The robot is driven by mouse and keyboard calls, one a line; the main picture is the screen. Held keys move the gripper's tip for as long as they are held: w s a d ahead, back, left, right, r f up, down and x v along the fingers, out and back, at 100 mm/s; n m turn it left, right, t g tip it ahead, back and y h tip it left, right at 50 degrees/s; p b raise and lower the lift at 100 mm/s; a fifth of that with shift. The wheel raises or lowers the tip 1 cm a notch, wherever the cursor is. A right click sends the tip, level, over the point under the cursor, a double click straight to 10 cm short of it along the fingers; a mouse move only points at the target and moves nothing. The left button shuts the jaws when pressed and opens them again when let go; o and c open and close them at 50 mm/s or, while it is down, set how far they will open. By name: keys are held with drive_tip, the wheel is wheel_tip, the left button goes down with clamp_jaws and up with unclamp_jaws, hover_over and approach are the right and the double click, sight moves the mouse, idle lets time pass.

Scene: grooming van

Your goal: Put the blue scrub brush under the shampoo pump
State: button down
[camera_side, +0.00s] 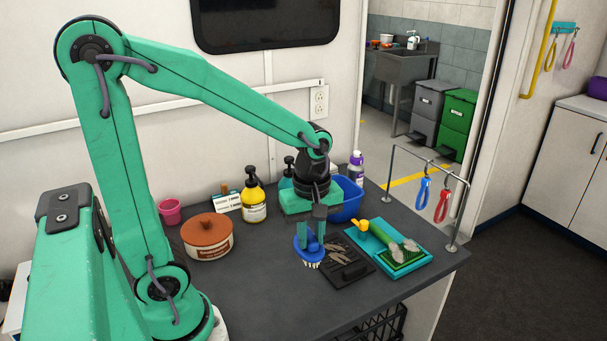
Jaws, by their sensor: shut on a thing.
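The blue scrub brush (301,253), with pale bristles facing down, is held in my gripper (313,234) near the middle of the counter. My gripper points down and is shut on the brush's top. I cannot tell whether the bristles touch the counter. A yellow bottle with a black pump (253,198) and a white label stands behind and left of the brush. A second bottle with a dark pump (287,172) stands behind my gripper and is mostly hidden. I cannot read which one is shampoo.
A terracotta-lidded tub (207,238) and a pink cup (170,211) stand to the left. A black tray (357,269) lies just right of the brush, then a teal tray (413,262) with a green tool. A blue bowl (348,204) sits behind. The front left counter is clear.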

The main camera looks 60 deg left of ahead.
drive_tip(key=w+r+m, duration=0.4)
drive_tip(key=w+m, duration=0.8)
drive_tip(key=m, duration=0.4)
drive_tip(key=shift+d+r, duration=0.15)
drive_tip(key=shift+d, duration=0.05)
drive_tip(key=shift+s, duration=0.1)
drive_tip(key=s+a+f, duration=0.1)
drive_tip(key=s, duration=0.3)
drive_tip(key=s+a+f, duration=0.2)
drive_tip(key=s, duration=0.2)
drive_tip(key=s+a+f, duration=0.1)
drive_tip(key=s+a, duration=0.1)
drive_tip(key=s, duration=0.2)
drive_tip(key=shift+s+a+f, duration=0.2)
drive_tip(key=shift+s, duration=0.2)
drive_tip(key=a+f, duration=0.7)
drive_tip(key=a, duration=0.4)
drive_tip(key=shift+a, duration=0.3)
